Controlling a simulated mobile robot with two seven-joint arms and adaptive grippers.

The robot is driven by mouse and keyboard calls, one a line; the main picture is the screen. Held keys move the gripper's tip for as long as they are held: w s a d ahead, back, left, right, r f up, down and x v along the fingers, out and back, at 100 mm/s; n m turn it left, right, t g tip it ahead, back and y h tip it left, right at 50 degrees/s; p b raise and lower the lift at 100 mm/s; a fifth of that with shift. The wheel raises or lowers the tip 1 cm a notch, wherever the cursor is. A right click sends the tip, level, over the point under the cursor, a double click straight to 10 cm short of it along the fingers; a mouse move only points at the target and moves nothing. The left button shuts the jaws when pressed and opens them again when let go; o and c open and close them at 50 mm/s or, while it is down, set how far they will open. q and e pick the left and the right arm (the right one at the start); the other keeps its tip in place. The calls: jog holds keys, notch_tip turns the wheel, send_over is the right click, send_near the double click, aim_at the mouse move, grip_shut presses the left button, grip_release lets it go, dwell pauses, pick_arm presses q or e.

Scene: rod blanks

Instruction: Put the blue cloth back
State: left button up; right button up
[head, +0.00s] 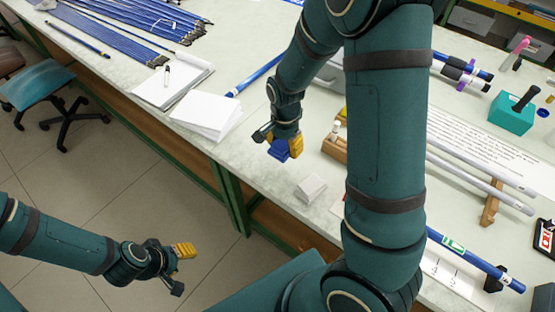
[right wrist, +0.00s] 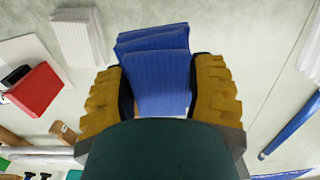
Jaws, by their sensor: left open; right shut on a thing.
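The blue cloth (head: 279,150) is folded and held in my right gripper (head: 286,143), over the workbench near its front edge. In the right wrist view the blue cloth (right wrist: 155,62) sits between the two yellow fingers of the right gripper (right wrist: 158,92), which is shut on it. Whether the cloth touches the bench top is hard to tell. My left gripper (head: 176,266) is open and empty, low at the left over the floor, away from the bench.
A white block (head: 311,188) lies right of the cloth. White paper stacks (head: 206,116) lie left of it. Blue rods (head: 125,30) lie at the back left. A wooden block (head: 335,148) and a teal box (head: 512,112) stand to the right. A stool (head: 38,85) stands on the floor.

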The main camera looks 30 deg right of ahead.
aim_at(284, 166)
notch_tip(284, 166, down, 4)
jog(key=shift+s+r+b, duration=0.1)
jog(key=shift+r+b, duration=0.15)
jog(key=shift+b, duration=0.15)
jog(key=shift+f+b, duration=0.55)
jog(key=shift+f, duration=1.8)
jog(key=shift+f, duration=0.15)
jog(key=o, duration=1.1)
